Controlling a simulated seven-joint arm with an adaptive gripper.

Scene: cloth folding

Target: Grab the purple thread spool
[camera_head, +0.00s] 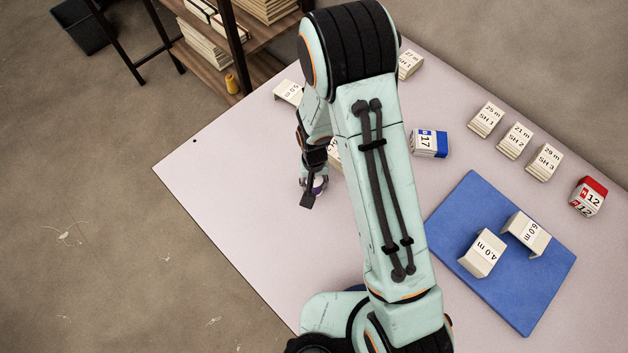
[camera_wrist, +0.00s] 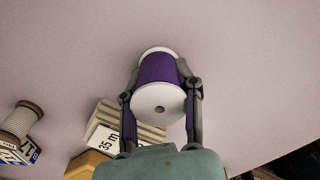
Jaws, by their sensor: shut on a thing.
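The purple thread spool (camera_wrist: 157,70) has white round ends and sits between the two fingers of my gripper (camera_wrist: 162,88) in the wrist view. The fingers press on its sides, so my gripper is shut on it. In the head view, the spool (camera_head: 318,184) shows only in part beside my gripper (camera_head: 312,182), over the left part of the table. My arm hides much of the area to its right. I cannot tell from these views whether the spool touches the table.
The pale table (camera_head: 240,200) is clear left of my gripper. A folded cloth stack (camera_wrist: 103,137) lies close by, and a beige spool (camera_wrist: 20,120) is at the wrist view's left. A blue mat (camera_head: 470,220) with two cards lies right. A shelf (camera_head: 240,60) stands behind.

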